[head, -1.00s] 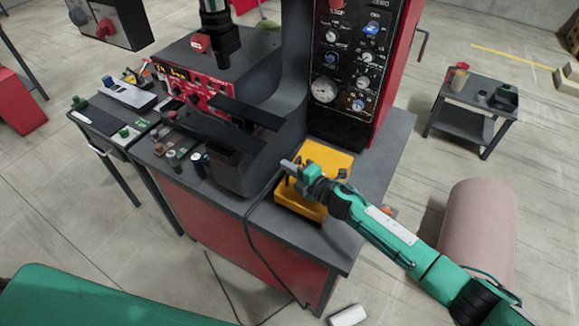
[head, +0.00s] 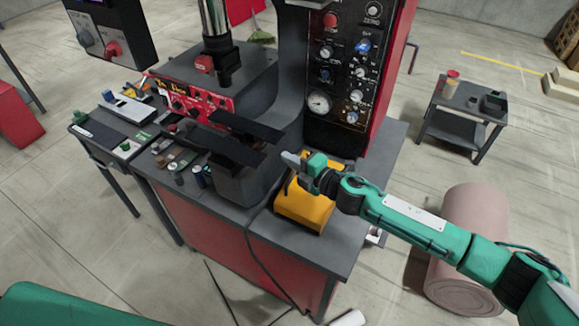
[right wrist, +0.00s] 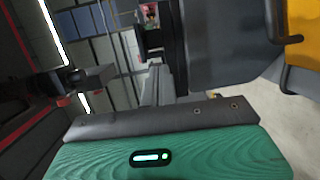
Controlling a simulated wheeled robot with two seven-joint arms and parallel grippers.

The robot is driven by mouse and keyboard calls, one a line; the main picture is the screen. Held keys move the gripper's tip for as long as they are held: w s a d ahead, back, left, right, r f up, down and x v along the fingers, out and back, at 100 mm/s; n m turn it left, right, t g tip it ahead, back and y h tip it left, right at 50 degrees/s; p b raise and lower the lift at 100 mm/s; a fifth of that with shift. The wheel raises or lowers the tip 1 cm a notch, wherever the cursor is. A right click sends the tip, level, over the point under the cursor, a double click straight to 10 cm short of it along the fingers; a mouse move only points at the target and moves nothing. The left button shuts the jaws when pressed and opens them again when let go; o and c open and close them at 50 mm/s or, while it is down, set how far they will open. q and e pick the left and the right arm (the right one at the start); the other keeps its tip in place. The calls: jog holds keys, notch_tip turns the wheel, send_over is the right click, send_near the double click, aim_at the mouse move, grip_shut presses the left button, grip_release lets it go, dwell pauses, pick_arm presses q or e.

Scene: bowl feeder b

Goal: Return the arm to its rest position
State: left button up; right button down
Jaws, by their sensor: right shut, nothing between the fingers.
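My right arm (head: 410,222) is green and comes in from the right in the head view. Its gripper (head: 291,160) is shut and empty. It is raised near the yellow box (head: 306,205) on the grey bench and overlaps the box's upper left part in the picture. I cannot tell the exact gap between them. The right wrist view shows part of the gripper's green and grey body (right wrist: 160,125) close up, with the yellow box (right wrist: 302,40) at the right edge. A green part of mine fills the lower left corner of the head view; no left gripper shows.
The grey bench (head: 345,240) carries a machine with a control panel (head: 340,75) and dark chute plates (head: 235,140). A black cable hangs down its front. A small side table (head: 465,105) stands at back right.

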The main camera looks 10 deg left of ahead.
jog(key=s+d+f+m+g+h, duration=0.2)
jog(key=s+d+f+m+h, duration=0.25)
jog(key=s+d+m, duration=0.6)
jog(key=s+d+f+m+g+h, duration=0.25)
jog(key=s+d+m+h, duration=0.25)
jog(key=s+d+m, duration=0.55)
jog(key=s+d+f+m+g+h, duration=0.1)
jog(key=s+d+f+m+h, duration=0.5)
jog(key=s+d, duration=0.7)
notch_tip(320, 180, down, 29)
jog(key=s+a+g+y, duration=0.1)
jog(key=y, duration=0.1)
pick_arm(q)
jog(key=shift+s+f+b, duration=0.4)
jog(key=shift+f+b, duration=0.4)
jog(key=shift+f, duration=0.05)
pick_arm(e)
jog(key=s+d+f, duration=0.1)
jog(key=s+f, duration=0.9)
jog(key=s+d+f+g, duration=0.1)
jog(key=s+d+f, duration=0.1)
jog(key=s+f, duration=0.7)
notch_tip(320, 180, down, 2)
jog(key=shift+s+d+f+m+h, duration=0.2)
jog(key=shift+s+d+m+h, duration=0.1)
jog(key=shift+s+h, duration=0.1)
